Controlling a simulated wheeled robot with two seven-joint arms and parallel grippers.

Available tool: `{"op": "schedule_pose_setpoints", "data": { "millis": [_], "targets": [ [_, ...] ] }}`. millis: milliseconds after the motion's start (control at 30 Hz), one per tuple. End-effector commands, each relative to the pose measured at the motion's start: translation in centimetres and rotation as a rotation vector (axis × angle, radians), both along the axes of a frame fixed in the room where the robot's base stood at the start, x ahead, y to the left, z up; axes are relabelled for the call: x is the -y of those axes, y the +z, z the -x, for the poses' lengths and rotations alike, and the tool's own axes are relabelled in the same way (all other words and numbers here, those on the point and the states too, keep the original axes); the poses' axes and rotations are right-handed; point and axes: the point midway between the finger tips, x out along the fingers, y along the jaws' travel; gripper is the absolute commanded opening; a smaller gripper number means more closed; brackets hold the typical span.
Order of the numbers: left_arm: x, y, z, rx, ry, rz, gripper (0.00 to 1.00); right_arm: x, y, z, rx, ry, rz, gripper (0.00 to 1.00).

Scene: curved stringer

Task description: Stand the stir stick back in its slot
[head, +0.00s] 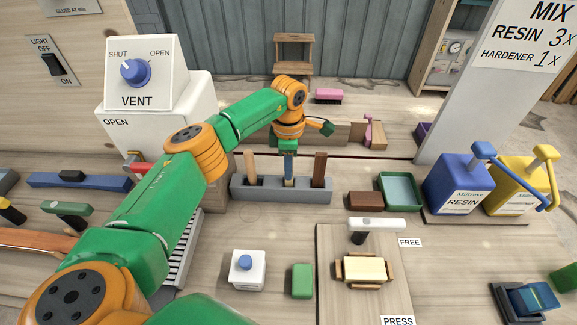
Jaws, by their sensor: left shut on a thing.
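A grey slotted rack (236,189) stands in the middle of the bench. A tan wooden stick (250,167) stands in the left slot and a brown one (319,168) in the right slot. My right gripper is not in view.
A brown block (365,201) and a green tray (402,189) lie right of the rack. Blue resin (456,184) and yellow hardener (513,184) pumps stand farther right. A white box with a blue knob (248,270) and a press board (330,245) are in front.

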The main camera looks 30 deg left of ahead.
Motion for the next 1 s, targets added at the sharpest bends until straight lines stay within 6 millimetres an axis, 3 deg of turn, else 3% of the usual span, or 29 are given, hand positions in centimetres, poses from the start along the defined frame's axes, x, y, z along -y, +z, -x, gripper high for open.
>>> {"op": "schedule_pose_setpoints", "data": {
  "millis": [1000],
  "targets": [
    [0.0, -2.2, 0.0, 0.0, 0.0, 0.0, 0.0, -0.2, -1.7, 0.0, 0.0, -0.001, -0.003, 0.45]
  ]
}}
